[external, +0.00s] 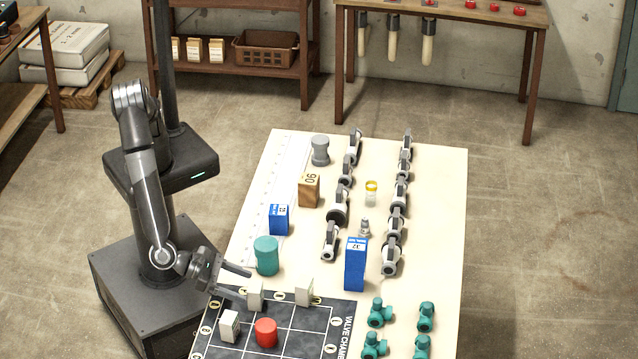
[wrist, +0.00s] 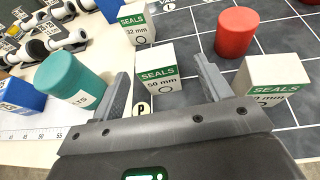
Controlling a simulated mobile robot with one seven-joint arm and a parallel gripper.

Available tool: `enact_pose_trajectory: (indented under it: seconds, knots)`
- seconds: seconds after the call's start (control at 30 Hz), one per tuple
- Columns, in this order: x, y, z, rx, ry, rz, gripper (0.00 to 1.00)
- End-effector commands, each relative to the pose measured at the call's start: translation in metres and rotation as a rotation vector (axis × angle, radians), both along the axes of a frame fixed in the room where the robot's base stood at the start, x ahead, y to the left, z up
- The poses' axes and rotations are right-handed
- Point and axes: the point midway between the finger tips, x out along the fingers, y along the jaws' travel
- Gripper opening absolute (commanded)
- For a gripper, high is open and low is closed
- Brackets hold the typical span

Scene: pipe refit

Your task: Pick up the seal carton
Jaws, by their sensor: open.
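Three white seal cartons with green bands show. The "SEALS 50 mm" carton (wrist: 158,76) stands upright just ahead of my gripper (wrist: 162,68), framed between its two fingers; it is also in the external view (external: 255,297). The "SEALS 32 mm" carton (wrist: 137,31) stands behind it (external: 304,291). A third carton (wrist: 275,80) stands to the right, its size partly hidden by its angle (external: 230,326). In the external view my gripper (external: 243,284) is low over the board's edge, open and empty. I cannot tell whether its fingers touch the carton.
A red cylinder (external: 266,332) stands on the dark gridded board (external: 310,318). A teal cylinder (external: 267,255) stands close to my gripper. Blue boxes (external: 355,264) (external: 278,219), a wooden block (external: 309,190) and rows of valves (external: 331,241) stand farther back.

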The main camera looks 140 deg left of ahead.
Motion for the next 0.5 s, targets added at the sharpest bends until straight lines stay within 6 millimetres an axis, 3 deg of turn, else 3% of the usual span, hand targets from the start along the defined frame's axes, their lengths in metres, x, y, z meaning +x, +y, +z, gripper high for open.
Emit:
enact_pose_trajectory:
  seconds: [0.3, 0.5]
  knots:
    - [0.019, 0.031, -0.023, -0.001, 0.001, 0.003, 0.71]
    - [0.025, 0.035, -0.025, 0.0, 0.0, -0.001, 0.71]
